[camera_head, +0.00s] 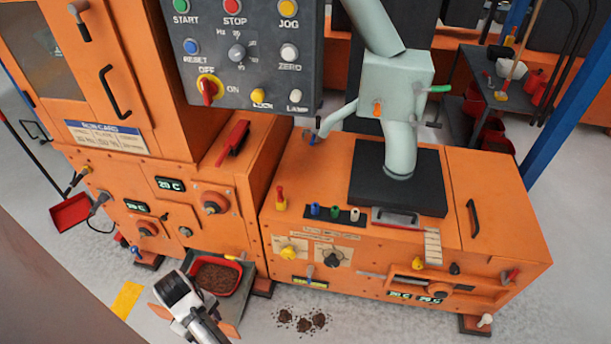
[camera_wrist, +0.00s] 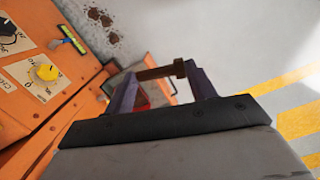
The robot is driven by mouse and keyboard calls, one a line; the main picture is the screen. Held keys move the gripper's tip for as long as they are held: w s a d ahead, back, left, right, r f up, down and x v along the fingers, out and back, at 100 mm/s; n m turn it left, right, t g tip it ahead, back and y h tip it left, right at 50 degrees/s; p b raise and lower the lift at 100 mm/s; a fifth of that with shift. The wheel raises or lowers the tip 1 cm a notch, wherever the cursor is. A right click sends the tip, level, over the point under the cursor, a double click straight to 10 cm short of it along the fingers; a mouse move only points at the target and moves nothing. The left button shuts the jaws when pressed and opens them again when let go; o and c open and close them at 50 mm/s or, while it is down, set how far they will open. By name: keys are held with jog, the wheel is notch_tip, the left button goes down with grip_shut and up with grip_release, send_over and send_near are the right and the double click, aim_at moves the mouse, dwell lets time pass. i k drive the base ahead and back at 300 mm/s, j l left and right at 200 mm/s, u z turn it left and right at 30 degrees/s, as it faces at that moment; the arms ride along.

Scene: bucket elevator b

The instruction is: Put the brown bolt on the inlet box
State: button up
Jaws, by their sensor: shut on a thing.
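The brown bolt (camera_wrist: 160,71) lies crosswise between the fingertips of my gripper (camera_wrist: 163,76) in the wrist view. The gripper is shut on it and holds it above the floor. I cannot pick the bolt out in the head view, where a white and black part of my arm (camera_head: 180,300) is low at the left, in front of the red tray. No label names the inlet box. The low orange box (camera_head: 490,215) on the right has a broad top with a black plate and pale green pipe. A second orange housing (camera_head: 175,170) stands left of it.
A red tray of brown pellets (camera_head: 240,284) is on the floor by the housing. Dark spilled clumps (camera_head: 303,322) lie nearby. A grey control panel (camera_head: 240,60) overhangs the machine. Small coloured pegs (camera_head: 335,213) and a red-handled tool (camera_head: 232,140) occupy the tops.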

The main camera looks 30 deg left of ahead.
aim_at(311, 178)
jog(key=i, duration=1.65)
